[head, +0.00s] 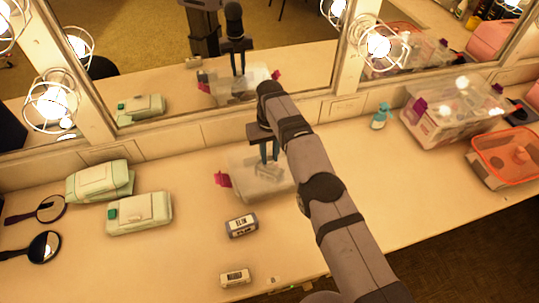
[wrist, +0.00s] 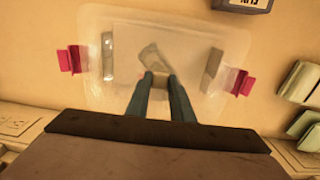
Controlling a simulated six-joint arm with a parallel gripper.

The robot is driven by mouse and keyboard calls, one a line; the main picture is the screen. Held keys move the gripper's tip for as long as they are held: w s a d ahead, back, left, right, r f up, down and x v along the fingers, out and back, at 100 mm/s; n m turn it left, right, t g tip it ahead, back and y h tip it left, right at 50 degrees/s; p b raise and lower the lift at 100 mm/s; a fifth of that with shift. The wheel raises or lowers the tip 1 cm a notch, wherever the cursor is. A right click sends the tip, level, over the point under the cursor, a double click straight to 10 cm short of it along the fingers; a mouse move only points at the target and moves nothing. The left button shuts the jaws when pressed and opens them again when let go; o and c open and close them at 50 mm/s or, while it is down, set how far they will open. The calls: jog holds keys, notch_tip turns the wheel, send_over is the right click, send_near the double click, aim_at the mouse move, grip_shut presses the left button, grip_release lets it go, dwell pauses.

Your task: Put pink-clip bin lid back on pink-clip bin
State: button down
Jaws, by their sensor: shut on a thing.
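The pink-clip bin (head: 240,186) is a clear, frosted box on the counter below the mirror. One pink clip (head: 222,180) sticks out on its left side. In the wrist view pink clips stand out at the left (wrist: 70,60) and right (wrist: 242,84). My gripper (head: 268,160) points down over the bin, and its fingers (wrist: 160,82) are shut on a small grip at the middle of the clear pink-clip bin lid (wrist: 185,45). The lid lies over the bin. I cannot tell whether it touches the rim. A pale item (wrist: 150,54) shows through it.
Two pale green cases (head: 140,213) and hand mirrors (head: 44,247) lie left. Two small labelled boxes (head: 242,225) lie in front of the bin. A spray bottle (head: 380,116), a larger clear bin (head: 440,125) and an orange-rimmed bin (head: 505,155) stand right. The mirror is behind.

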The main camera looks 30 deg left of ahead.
jog(key=c, duration=1.5)
grip_release()
jog(key=shift+r, duration=0.1)
jog(key=shift+r, duration=0.5)
notch_tip(320, 180, up, 5)
jog(key=p, duration=0.3)
jog(key=shift+r+p, duration=0.6)
jog(key=shift+p, duration=0.3)
jog(key=shift+r, duration=0.1)
notch_tip(320, 180, up, 6)
jog(key=p, duration=0.7)
jog(key=shift+p, duration=0.4)
